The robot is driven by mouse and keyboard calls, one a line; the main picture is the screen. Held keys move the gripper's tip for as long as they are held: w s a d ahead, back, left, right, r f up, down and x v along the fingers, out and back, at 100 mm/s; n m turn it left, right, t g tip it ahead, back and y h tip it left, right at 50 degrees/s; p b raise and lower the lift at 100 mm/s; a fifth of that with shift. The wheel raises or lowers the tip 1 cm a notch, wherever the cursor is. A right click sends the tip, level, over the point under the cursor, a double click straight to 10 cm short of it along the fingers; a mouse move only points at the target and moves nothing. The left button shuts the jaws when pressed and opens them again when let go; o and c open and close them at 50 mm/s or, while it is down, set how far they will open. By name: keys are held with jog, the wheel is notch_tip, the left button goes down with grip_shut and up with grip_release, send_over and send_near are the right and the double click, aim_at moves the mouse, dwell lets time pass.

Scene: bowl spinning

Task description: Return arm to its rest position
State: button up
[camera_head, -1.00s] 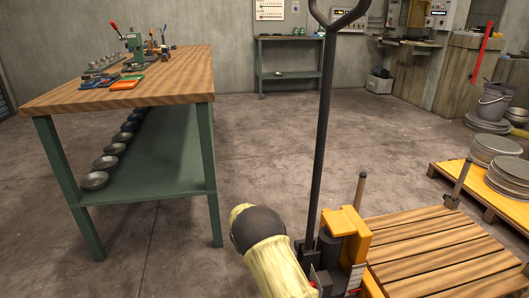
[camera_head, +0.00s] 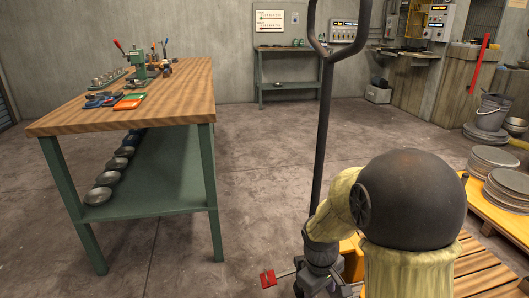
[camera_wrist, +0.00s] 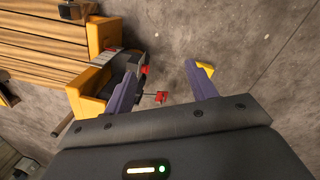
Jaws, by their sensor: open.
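My arm (camera_head: 410,210), with its yellow cover and dark round joint, fills the lower right of the head view. It bends left and down to a dark wrist part (camera_head: 320,252) in front of the pallet jack. My fingertips cannot be made out in that view. In the wrist view my gripper (camera_wrist: 160,73) has two purple fingers spread apart, with nothing held between them. Below them are bare floor and a small red part (camera_wrist: 161,97) on a thin rod, beside the yellow pallet jack (camera_wrist: 92,85).
The pallet jack's tall dark handle (camera_head: 323,130) rises just behind my wrist. A wooden workbench (camera_head: 150,100) with tools stands at left, bowls on its lower shelf. Stacked discs (camera_head: 508,190) sit on a yellow pallet at right. The middle floor (camera_head: 270,170) is clear.

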jog(key=s+d+r+m+t+y+p, duration=0.1)
jog(key=s+r+m+t+p, duration=0.1)
jog(key=s+r+m, duration=0.5)
notch_tip(320, 180, up, 37)
jog(key=s+p, duration=0.1)
jog(key=p, duration=3.7)
jog(key=shift+d, duration=0.2)
jog(key=shift+f, duration=0.15)
